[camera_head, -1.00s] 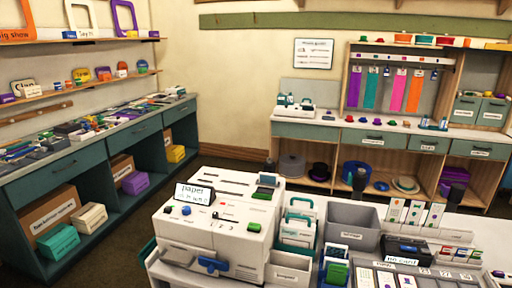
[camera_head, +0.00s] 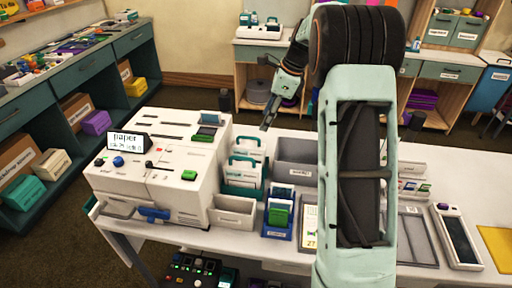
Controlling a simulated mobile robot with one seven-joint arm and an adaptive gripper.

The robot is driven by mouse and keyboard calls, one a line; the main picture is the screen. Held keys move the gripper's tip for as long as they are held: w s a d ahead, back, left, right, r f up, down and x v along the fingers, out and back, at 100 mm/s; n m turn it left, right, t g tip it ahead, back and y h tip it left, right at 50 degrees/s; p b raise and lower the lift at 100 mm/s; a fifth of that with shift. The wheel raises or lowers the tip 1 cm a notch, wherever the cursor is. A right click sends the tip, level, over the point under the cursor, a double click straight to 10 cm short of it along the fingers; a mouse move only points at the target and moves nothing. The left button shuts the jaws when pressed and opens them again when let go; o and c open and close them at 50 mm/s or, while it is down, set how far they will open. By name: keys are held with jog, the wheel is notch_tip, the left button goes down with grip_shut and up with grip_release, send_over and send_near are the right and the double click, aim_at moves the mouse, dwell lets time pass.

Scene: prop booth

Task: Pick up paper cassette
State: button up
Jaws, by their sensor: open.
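A white printer (camera_head: 165,165) with a small "paper" display stands on the white table. Just right of it are white cassettes with teal handles (camera_head: 244,172), standing upright; they look like the paper cassettes, though I cannot read a label on them. A blue-and-white holder with a green block (camera_head: 279,212) stands in front and to their right. My arm comes in from the right front. My gripper (camera_head: 267,124) points down above and behind the teal-handled cassettes, apart from them. It is open and empty; its fingers show small and dark.
A grey bin (camera_head: 297,153) stands behind and right of the cassettes, and a white labelled bin (camera_head: 234,214) in front. A tablet-like device (camera_head: 457,237) lies at the right. My arm hides the table's middle. Shelving lines the back wall.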

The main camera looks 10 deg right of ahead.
aim_at(249, 145)
jog(key=a+f, duration=0.1)
jog(key=a, duration=0.1)
jog(key=shift+s+a+f+g+y, duration=0.2)
jog(key=shift+a+f+g+y, duration=0.1)
jog(key=shift+a+f+y, duration=0.1)
jog(key=x, duration=0.4)
jog(key=shift+a+f, duration=0.15)
jog(key=shift+f, duration=0.1)
jog(key=shift+s+p+x, duration=0.15)
jog(key=shift+p+x, duration=0.1)
jog(key=shift+x, duration=1.15)
jog(key=shift+s+p+x, duration=0.2)
jog(key=shift+p+x, duration=0.05)
jog(key=shift+x, duration=1.1)
jog(key=shift+f, duration=0.1)
jog(key=shift+c, duration=0.2)
grip_shut()
